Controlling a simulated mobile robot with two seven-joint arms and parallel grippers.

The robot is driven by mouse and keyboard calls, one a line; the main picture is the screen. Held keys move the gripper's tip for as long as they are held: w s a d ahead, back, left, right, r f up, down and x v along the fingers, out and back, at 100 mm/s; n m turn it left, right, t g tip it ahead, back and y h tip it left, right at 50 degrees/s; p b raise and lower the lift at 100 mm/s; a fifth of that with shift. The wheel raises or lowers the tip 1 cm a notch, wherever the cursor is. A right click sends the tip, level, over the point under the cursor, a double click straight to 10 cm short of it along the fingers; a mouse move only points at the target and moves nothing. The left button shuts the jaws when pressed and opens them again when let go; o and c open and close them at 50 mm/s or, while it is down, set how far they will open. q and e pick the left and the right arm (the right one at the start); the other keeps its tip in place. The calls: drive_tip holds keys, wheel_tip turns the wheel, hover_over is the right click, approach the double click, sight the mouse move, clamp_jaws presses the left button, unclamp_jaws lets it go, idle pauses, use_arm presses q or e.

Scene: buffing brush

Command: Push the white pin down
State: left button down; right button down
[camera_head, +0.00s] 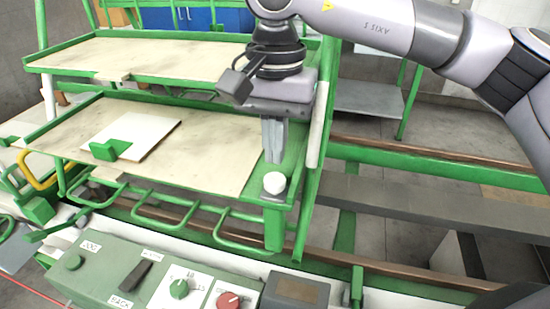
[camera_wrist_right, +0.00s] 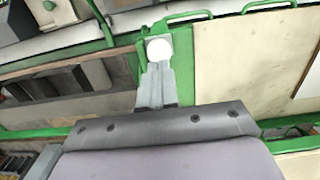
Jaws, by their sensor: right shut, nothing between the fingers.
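The white pin (camera_head: 274,183) has a round white head and stands at the right front corner of the lower green-framed shelf (camera_head: 215,150). In the right wrist view the pin's head (camera_wrist_right: 159,49) shows just beyond my fingertips. My right gripper (camera_head: 273,158) points down, shut and empty, with its fingertips just above and behind the pin in the head view. In the right wrist view the closed fingers (camera_wrist_right: 157,66) reach up to the pin's head; I cannot tell whether they touch it. My left gripper is not in view.
A green control box (camera_head: 125,275) with knobs and a red button (camera_head: 228,300) stands in front of the shelf. A white board with a green handle (camera_head: 110,150) lies on the lower shelf. An upper shelf (camera_head: 140,57) is behind. Green rails (camera_head: 440,165) run to the right.

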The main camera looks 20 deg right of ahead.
sight(276, 175)
drive_tip(key=shift+r, duration=2.1)
